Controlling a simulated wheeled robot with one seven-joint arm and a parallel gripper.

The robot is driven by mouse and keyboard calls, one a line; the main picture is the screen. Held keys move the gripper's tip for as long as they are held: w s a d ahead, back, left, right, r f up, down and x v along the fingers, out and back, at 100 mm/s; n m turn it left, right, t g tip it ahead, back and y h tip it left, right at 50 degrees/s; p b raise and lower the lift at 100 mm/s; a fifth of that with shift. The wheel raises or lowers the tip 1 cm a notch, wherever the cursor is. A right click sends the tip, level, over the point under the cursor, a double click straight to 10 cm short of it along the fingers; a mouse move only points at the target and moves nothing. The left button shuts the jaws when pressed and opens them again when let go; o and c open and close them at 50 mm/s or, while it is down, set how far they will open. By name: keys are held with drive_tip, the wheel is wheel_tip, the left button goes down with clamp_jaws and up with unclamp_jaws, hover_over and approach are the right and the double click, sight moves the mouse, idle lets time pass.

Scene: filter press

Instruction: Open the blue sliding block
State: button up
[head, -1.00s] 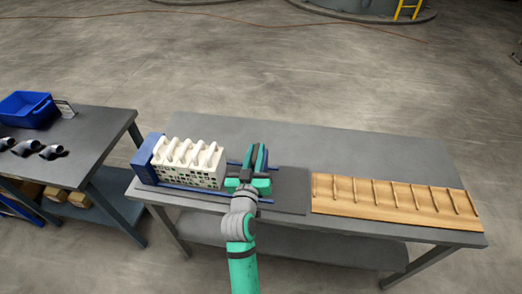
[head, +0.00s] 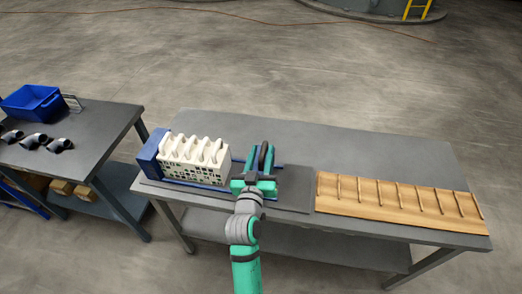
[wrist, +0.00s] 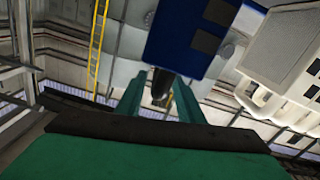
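The filter press has a blue end block (head: 152,150) at its left end, a row of white plates (head: 194,154), and blue rails running right. My green gripper (head: 263,158) is just right of the plates, above the rails, fingers pointing away from me. A dark piece lies between the fingers. In the wrist view, a blue block with dark pads (wrist: 192,30) is just beyond the fingertips, and white plates (wrist: 285,60) are beside it. A dark cylindrical handle (wrist: 161,82) sits between the two spread fingers (wrist: 158,95). Firm contact cannot be made out. My gripper hides most of the sliding block in the head view.
The grey bench (head: 340,145) holds the press and, at right, a wooden rack (head: 400,207) with several slats. The bench behind the press is clear. A second table at left carries a blue bin (head: 33,102) and several dark pipe pieces (head: 35,141).

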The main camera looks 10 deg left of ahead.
drive_tip(key=s, duration=0.9)
drive_tip(key=shift+s+a, duration=0.1)
drive_tip(key=shift+a, duration=0.25)
